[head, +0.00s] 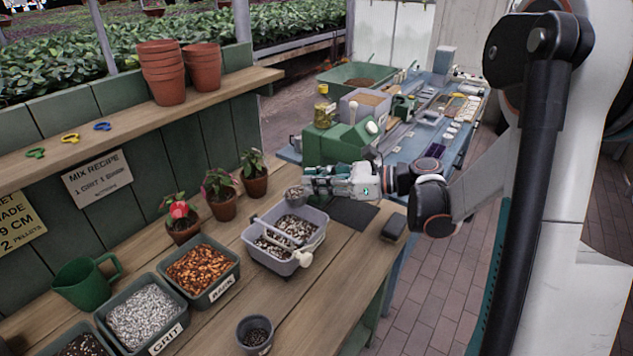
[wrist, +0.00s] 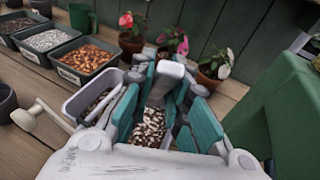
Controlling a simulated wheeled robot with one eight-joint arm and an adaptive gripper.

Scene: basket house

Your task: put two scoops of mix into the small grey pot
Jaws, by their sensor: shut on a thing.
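My gripper (head: 308,184) is above the far right side of the lilac-grey mix tub (head: 256,254). It is shut on a grey scoop (head: 293,197), which holds speckled black-and-white mix; the mix (wrist: 152,127) shows between the teal fingers in the wrist view. The scoop's handle is mostly hidden by the fingers. The tub holds more mix and has a pale bar across it. The small grey pot (head: 254,330) stands at the front of the bench, with dark material inside. A grey pot (wrist: 8,102) at the left edge of the wrist view looks like the same one.
A pale ball-ended handle (head: 297,258) juts from the tub's near side. Bark (head: 204,269) and grit (head: 143,316) trays and a green jug (head: 84,282) lie left. Several potted plants (head: 221,195) stand behind. A dark block (head: 394,227) sits near the bench's right edge.

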